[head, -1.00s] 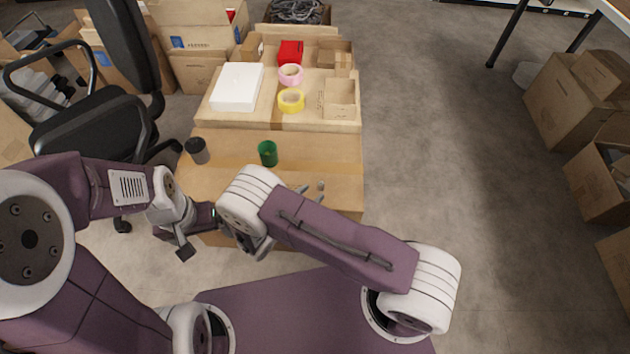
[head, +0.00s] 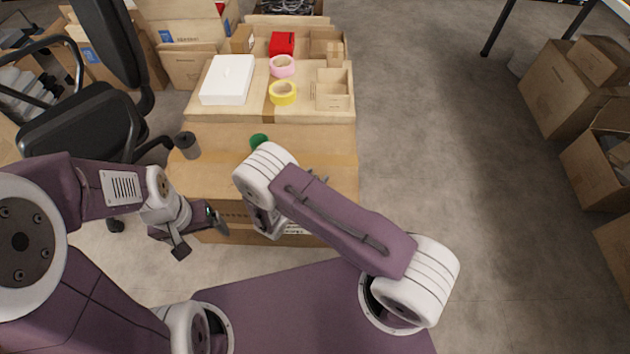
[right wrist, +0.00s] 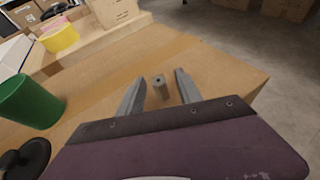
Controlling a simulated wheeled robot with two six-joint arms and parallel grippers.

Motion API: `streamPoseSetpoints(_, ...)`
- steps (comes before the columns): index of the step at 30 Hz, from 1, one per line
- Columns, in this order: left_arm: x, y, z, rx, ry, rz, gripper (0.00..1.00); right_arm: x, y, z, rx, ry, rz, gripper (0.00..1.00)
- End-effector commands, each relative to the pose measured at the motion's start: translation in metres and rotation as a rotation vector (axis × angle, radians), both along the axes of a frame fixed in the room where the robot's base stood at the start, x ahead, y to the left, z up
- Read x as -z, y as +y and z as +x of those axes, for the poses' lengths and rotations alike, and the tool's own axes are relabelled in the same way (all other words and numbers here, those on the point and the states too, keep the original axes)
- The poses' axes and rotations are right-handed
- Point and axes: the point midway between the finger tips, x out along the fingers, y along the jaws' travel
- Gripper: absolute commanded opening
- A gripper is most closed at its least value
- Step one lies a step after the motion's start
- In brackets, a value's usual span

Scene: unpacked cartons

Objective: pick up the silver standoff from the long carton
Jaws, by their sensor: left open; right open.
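The silver standoff (right wrist: 160,86) stands upright on the long carton (right wrist: 215,68) in the right wrist view. My right gripper (right wrist: 157,78) is open, with one finger to each side of the standoff in the picture; no contact shows. In the head view the long carton (head: 222,172) lies in front of me, and my right forearm hides part of its top and the standoff. Only a bit of the right fingertips (head: 314,178) shows there. My left gripper (head: 200,234) is open and empty beside the carton's near left side.
A green cup (right wrist: 28,102) and a black round object (right wrist: 26,160) are left of the right gripper. A dark grey cup (head: 188,145) is at the carton's left. Behind lie a white box (head: 228,80), yellow tape (head: 283,93) and pink tape (head: 282,66).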

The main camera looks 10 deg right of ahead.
Motion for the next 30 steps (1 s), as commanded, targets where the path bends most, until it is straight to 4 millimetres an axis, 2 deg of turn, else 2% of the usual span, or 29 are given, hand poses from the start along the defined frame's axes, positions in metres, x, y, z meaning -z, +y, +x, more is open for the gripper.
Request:
streamPoseSetpoints(5, -0.001, 0.0, 0.0, 0.0, 0.0, 0.0, 0.87, -0.001, 0.0, 0.001, -0.001, 0.0, 0.0, 0.42)
streamPoseSetpoints(6, -0.001, 0.0, 0.0, 0.0, 0.0, 0.0, 0.87, -0.001, 0.0, 0.001, -0.001, 0.0, 0.0, 0.39)
streamPoseSetpoints(10, -0.001, 0.0, 0.0, 0.0, 0.0, 0.0, 0.87, 0.0, 0.0, 0.001, -0.001, 0.0, 0.0, 0.03)
streamPoseSetpoints(11, -0.001, 0.0, 0.0, 0.0, 0.0, 0.0, 0.87, 0.0, 0.0, 0.001, -0.001, 0.0, 0.0, 0.0)
streamPoseSetpoints(22, -0.004, 0.0, 0.0, 0.0, 0.0, 0.0, 0.87, -0.006, 0.0, 0.001, -0.001, -0.001, 0.001, 0.0)
streamPoseSetpoints(26, -0.014, 0.0, 0.0, 0.0, 0.0, 0.0, 0.87, -0.023, 0.0, 0.001, 0.0, -0.002, 0.002, 0.0)
streamPoseSetpoints(30, -0.029, 0.0, 0.0, 0.0, 0.0, 0.0, 0.87, -0.051, -0.003, 0.001, 0.002, -0.001, 0.001, 0.0)
